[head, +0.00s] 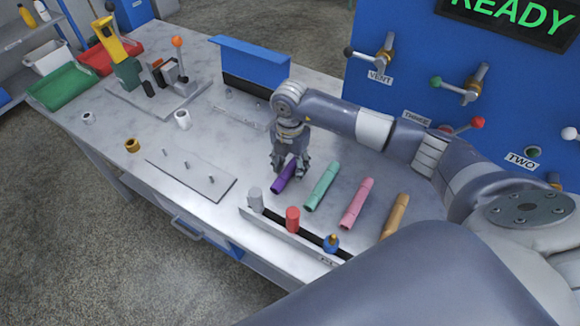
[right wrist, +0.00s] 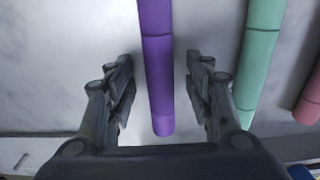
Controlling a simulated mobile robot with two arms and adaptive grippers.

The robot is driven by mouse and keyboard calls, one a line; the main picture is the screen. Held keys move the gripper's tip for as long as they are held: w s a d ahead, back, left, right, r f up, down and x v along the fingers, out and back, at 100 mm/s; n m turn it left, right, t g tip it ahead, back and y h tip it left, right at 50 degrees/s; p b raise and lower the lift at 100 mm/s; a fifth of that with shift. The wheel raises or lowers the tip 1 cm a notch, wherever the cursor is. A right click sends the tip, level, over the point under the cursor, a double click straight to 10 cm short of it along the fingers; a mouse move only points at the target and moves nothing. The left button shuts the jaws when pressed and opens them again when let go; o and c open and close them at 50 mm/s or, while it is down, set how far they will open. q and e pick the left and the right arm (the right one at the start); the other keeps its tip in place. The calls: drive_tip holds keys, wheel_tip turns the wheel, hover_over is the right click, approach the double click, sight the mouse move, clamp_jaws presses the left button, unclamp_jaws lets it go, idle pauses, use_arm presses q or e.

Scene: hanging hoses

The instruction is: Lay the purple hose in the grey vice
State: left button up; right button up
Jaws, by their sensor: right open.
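The purple hose (head: 281,185) lies on the grey table at the left end of a row of hoses. My right gripper (head: 290,174) is over it, pointing down, and hides its far part in the head view. In the right wrist view the purple hose (right wrist: 157,75) runs between the two open fingers of my right gripper (right wrist: 160,62), with a gap on each side. The grey vice (head: 169,73) appears to be the grey block with an orange-knobbed lever, on a plate at the table's far left. My left gripper is not in view.
A green hose (head: 321,186), a pink hose (head: 356,203) and an orange hose (head: 394,216) lie to the right. A black rail (head: 310,235) with coloured pieces stands in front. A pegged plate (head: 203,182) lies left. A blue valve panel (head: 400,85) rises behind.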

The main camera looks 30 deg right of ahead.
clamp_jaws()
drive_tip(key=shift+r, duration=0.1)
